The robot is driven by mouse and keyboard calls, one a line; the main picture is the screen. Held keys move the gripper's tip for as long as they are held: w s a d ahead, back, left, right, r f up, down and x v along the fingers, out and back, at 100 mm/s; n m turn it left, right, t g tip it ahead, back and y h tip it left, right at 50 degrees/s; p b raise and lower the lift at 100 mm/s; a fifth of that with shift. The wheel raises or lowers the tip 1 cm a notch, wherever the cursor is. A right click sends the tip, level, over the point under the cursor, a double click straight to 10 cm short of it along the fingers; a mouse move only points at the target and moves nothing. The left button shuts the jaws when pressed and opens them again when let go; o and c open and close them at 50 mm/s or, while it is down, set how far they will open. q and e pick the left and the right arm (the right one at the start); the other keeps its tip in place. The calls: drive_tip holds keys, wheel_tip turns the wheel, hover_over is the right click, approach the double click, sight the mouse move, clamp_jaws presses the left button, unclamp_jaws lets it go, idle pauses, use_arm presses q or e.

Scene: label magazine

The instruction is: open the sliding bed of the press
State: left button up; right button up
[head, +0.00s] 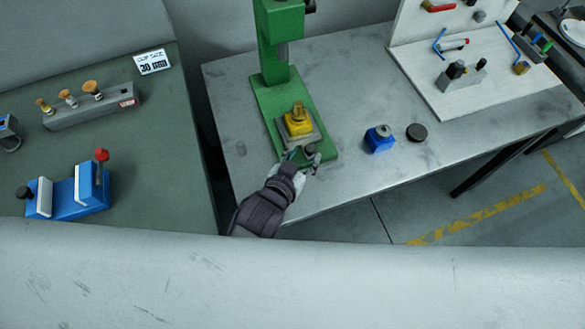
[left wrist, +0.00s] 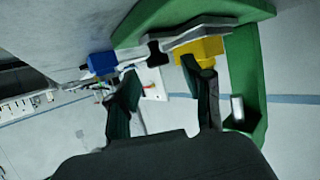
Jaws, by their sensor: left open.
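The green press (head: 284,60) stands on the grey table, with its column rising from a green base. Its sliding bed (head: 317,138) is a grey plate carrying a yellow block (head: 297,122). A dark knob (head: 310,149) is at the bed's front end. My left gripper (head: 302,161) is open at the front of the press base, its fingertips on either side of the knob. In the left wrist view the knob (left wrist: 157,53) lies beyond and between the open fingers (left wrist: 165,85), with the bed (left wrist: 190,38) and yellow block (left wrist: 209,49) behind it. My right gripper is out of view.
A blue block (head: 379,138) and a dark round disc (head: 416,132) lie right of the press. A white board with tools (head: 480,85) stands at the right.

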use_arm(q)
drive_tip(key=v, duration=0.9)
